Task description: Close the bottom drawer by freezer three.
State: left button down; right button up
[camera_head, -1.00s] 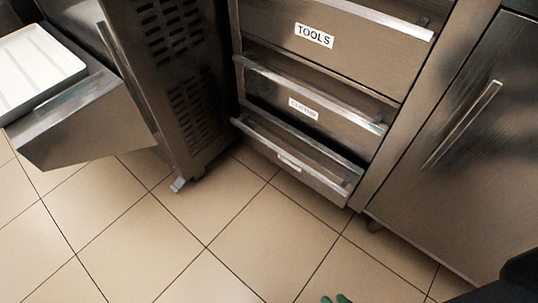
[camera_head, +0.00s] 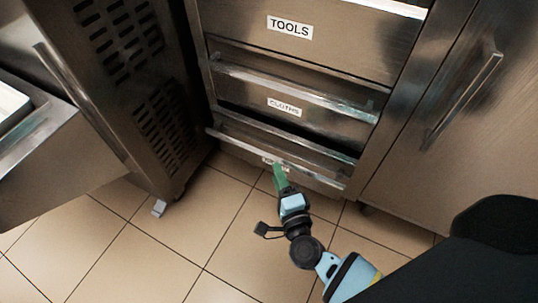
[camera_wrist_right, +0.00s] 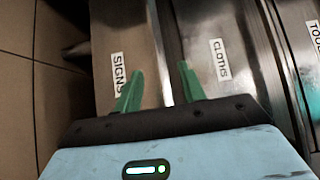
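The bottom drawer (camera_head: 315,178) is the lowest of a steel drawer stack, and a dark gap shows above its front. It looks pulled out a little. In the right wrist view its front carries a SIGNS label (camera_wrist_right: 118,72). My right gripper (camera_head: 279,172) is at the middle of this drawer's front and covers part of its label in the head view. My left gripper is not in view.
Above are the CLOTHS drawer (camera_head: 318,126) and the TOOLS drawer (camera_head: 345,45). A steel cabinet door (camera_head: 490,130) with a bar handle stands right. A vented steel unit (camera_head: 125,95) stands left, with an open drawer (camera_head: 50,160) beside it. The tiled floor (camera_head: 150,255) in front is clear.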

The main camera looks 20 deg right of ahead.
aim_at(271, 159)
jog(key=w, duration=0.2)
jog(key=w+b, duration=0.1)
jog(key=w, duration=0.1)
jog(key=w+b, duration=0.1)
jog(key=w, duration=0.2)
jog(key=shift+d, duration=0.4)
grip_shut()
